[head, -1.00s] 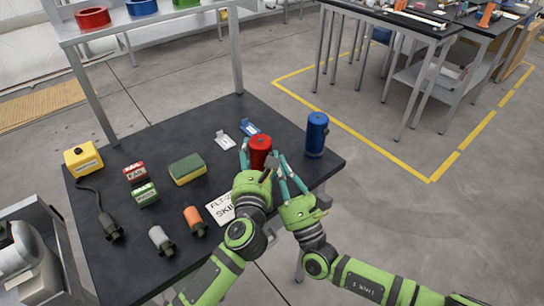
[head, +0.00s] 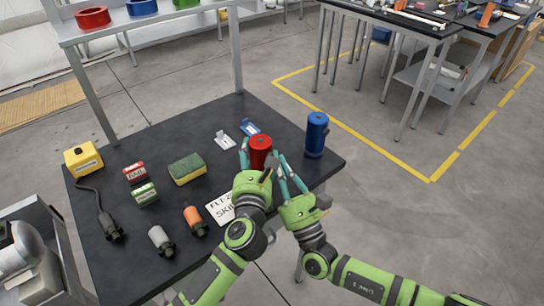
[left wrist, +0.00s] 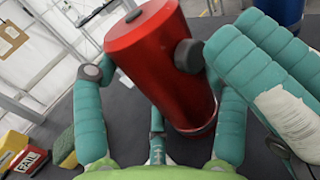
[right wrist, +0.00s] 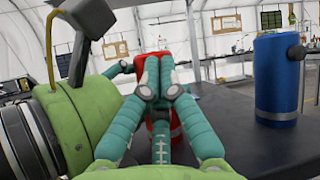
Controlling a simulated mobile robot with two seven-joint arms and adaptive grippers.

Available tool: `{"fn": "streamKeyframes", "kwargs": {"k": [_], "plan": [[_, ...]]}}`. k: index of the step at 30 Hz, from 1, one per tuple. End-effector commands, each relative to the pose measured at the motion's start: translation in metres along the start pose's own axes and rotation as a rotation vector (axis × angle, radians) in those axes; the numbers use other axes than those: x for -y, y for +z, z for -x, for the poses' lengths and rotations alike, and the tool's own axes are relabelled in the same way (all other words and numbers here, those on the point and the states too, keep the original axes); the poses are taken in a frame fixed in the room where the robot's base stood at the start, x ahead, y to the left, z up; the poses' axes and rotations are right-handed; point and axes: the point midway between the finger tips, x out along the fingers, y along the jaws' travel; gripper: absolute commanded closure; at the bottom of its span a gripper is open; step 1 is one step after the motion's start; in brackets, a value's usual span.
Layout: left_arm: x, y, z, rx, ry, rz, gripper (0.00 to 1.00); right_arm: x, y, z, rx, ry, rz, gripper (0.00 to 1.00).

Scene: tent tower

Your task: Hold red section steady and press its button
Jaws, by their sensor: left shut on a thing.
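The red section (head: 261,148) is an upright cylinder at the right part of the dark table. My left gripper (head: 257,158) is shut around it, with a finger on either side in the left wrist view. A dark round knob (left wrist: 188,55) shows at the red section's side in that view, right beside my right fingertips; I cannot tell whether they touch it. My right gripper (head: 282,164) is shut, its fingertips together at the red section's right side. In the right wrist view my right fingers (right wrist: 160,68) hide much of the red section.
A blue cylinder (head: 316,135) stands close by on the right, near the table edge. Small white (head: 224,140) and blue (head: 250,128) pieces lie behind. A sponge (head: 187,169), an orange fitting (head: 194,219) and a lettered card (head: 222,208) lie to the left.

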Motion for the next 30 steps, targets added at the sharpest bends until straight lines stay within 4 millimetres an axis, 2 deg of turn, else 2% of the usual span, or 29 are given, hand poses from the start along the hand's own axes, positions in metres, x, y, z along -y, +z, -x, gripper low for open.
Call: {"fn": "streamKeyframes", "kwargs": {"k": [30], "plan": [[0.0008, -0.0008, 0.0004, -0.001, -0.002, -0.001, 0.81, -0.0041, -0.0040, -0.0082, 0.000, 0.000, 0.000, 1.00]]}}
